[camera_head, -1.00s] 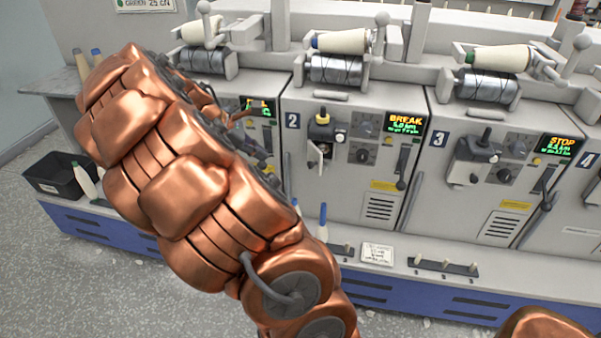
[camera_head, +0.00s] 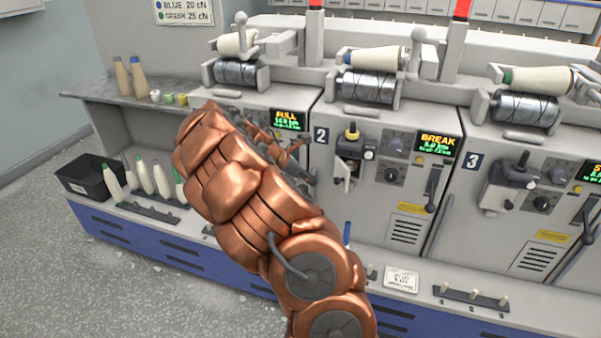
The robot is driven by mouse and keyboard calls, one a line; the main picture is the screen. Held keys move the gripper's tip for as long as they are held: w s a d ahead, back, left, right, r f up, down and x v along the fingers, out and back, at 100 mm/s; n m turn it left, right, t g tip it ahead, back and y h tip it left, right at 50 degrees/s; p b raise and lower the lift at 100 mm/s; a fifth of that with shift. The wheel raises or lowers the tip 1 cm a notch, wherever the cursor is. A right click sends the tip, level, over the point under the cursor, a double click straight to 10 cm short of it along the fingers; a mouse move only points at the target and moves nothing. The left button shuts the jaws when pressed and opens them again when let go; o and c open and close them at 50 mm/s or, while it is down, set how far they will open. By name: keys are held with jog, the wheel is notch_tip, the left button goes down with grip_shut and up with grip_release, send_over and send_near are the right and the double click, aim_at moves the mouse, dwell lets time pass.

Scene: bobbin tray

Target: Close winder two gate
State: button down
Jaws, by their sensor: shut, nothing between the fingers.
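Winder two (camera_head: 385,215) stands right of my arm, with a "2" label and a screen reading BREAK. Its gate (camera_head: 349,180) is a small pale flap below a yellow-topped black knob (camera_head: 352,133). It stands swung open, with a dark gap beside it. My gripper (camera_head: 291,152) is a small copper shape in front of winder one, left of the gate and apart from it. It is shut and empty, partly hidden behind my copper arm.
Winder three (camera_head: 535,190) is to the right, its gate looking closed. Several bobbins (camera_head: 145,175) and a black bin (camera_head: 88,177) are at left. A pegged rack (camera_head: 470,298) and a white card (camera_head: 401,279) lie on the front ledge.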

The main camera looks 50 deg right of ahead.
aim_at(337, 175)
jog(key=shift+s+d+f, duration=0.25)
jog(key=shift+s+d, duration=0.25)
jog(key=shift+d, duration=0.3)
jog(key=shift+s+d+f, duration=0.25)
jog(key=shift+s+d, duration=0.2)
jog(key=shift+d, duration=0.35)
jog(key=shift+s+d+f, duration=0.25)
jog(key=shift+s+d, duration=0.25)
jog(key=shift+d, duration=0.3)
